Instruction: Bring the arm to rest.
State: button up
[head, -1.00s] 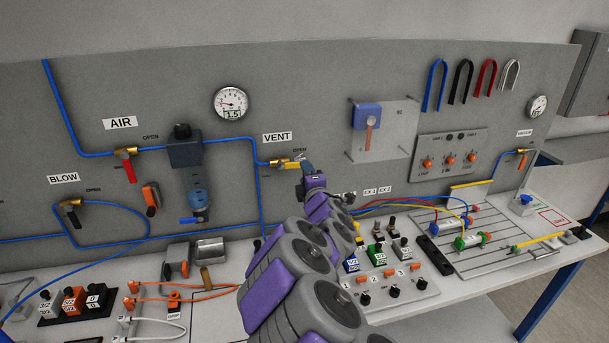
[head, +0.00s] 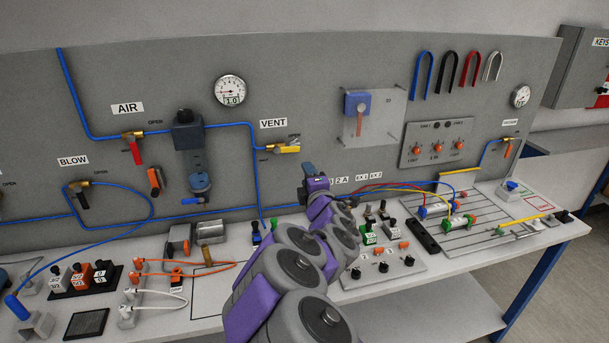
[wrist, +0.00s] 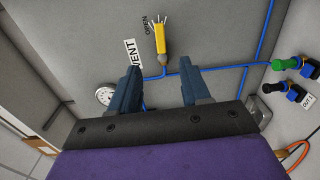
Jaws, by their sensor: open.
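My gripper (head: 307,170) is in front of the grey panel, a little below and right of the yellow VENT valve (head: 286,149). In the wrist view my gripper (wrist: 158,82) shows two dark blue fingers spread apart with nothing between them. The yellow valve handle (wrist: 160,38) stands beyond the fingertips, apart from them. My purple and grey arm (head: 290,262) reaches up from the bottom of the head view over the bench. It hides part of the bench top and of the switch box.
The bench (head: 400,290) carries a switch box (head: 385,268) right of my arm and a slotted plate (head: 470,225) with cylinders farther right. Orange cables (head: 200,270) and a metal tray (head: 210,231) lie to the left. Blue hoses (head: 257,185) run along the panel.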

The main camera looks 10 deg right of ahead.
jog(key=s+d+m+g+h, duration=0.35)
jog(key=s+d+m, duration=0.2)
jog(key=s, duration=0.25)
jog(key=s+d+m+g+h, duration=0.3)
jog(key=s+d+m+g, duration=0.1)
jog(key=s+m, duration=0.4)
jog(key=s+a+f+m+g+y, duration=0.1)
jog(key=s+a+f+g+y, duration=0.1)
jog(key=s, duration=1)
jog(key=s+a+f+m+g+y, duration=0.2)
jog(key=s+a+f+g, duration=0.2)
jog(key=s, duration=0.8)
jog(key=s+a+f+m+g+y, duration=0.1)
jog(key=s+a+f+g+y, duration=0.1)
jog(key=s+a+g, duration=0.4)
jog(key=s+a+f, duration=0.1)
jog(key=s+a, duration=0.2)
jog(key=s, duration=0.3)
jog(key=shift+s+m, duration=0.2)
jog(key=shift+m, duration=0.15)
